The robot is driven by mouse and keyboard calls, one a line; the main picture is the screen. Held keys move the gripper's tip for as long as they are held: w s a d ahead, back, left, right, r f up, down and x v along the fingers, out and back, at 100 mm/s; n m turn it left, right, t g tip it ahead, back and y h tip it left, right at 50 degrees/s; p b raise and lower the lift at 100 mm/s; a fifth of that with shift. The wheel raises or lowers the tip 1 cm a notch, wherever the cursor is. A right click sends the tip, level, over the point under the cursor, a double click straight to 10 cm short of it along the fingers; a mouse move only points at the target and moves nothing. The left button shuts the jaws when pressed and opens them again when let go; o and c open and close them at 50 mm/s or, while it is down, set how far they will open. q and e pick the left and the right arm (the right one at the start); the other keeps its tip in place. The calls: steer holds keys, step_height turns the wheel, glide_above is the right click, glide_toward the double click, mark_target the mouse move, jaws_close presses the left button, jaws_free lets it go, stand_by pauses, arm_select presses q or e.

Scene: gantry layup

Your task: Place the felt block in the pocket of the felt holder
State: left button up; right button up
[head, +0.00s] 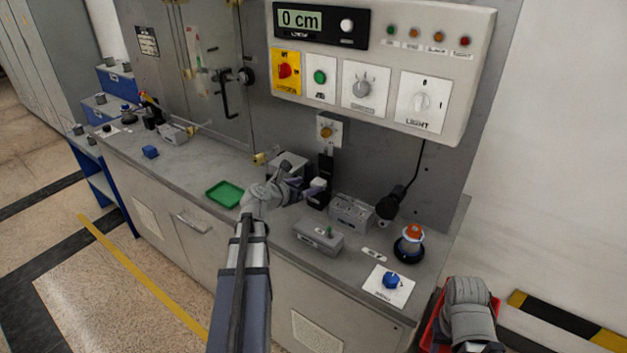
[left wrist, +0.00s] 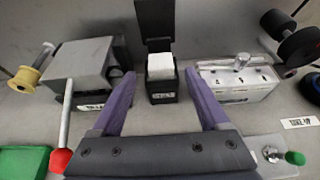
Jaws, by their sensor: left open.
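The white felt block (left wrist: 160,66) sits upright in the top opening of the black felt holder (left wrist: 163,92), with its upper part showing above the front wall. The holder's black back plate or lid stands up behind it. In the head view the holder (head: 317,200) stands on the bench against the back panel. My left gripper (left wrist: 160,76) is open, its purple fingers on either side of the holder in the wrist view, with gaps to both sides. It also shows in the head view (head: 313,187). My right gripper's fingers are not visible.
A grey box with a red-knobbed lever (left wrist: 62,158) is left of the holder; a grey slotted block (head: 350,212) is right. A green tray (head: 224,193) and a small grey block with a green knob (head: 318,236) lie nearer. A red bin (head: 432,325) is at lower right.

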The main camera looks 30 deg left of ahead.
arm_select(q)
steer(key=p+v, duration=0.2)
steer(key=v, duration=0.5)
steer(key=shift+d, duration=0.1)
steer(key=shift+c, duration=0.3)
stand_by(0.7)
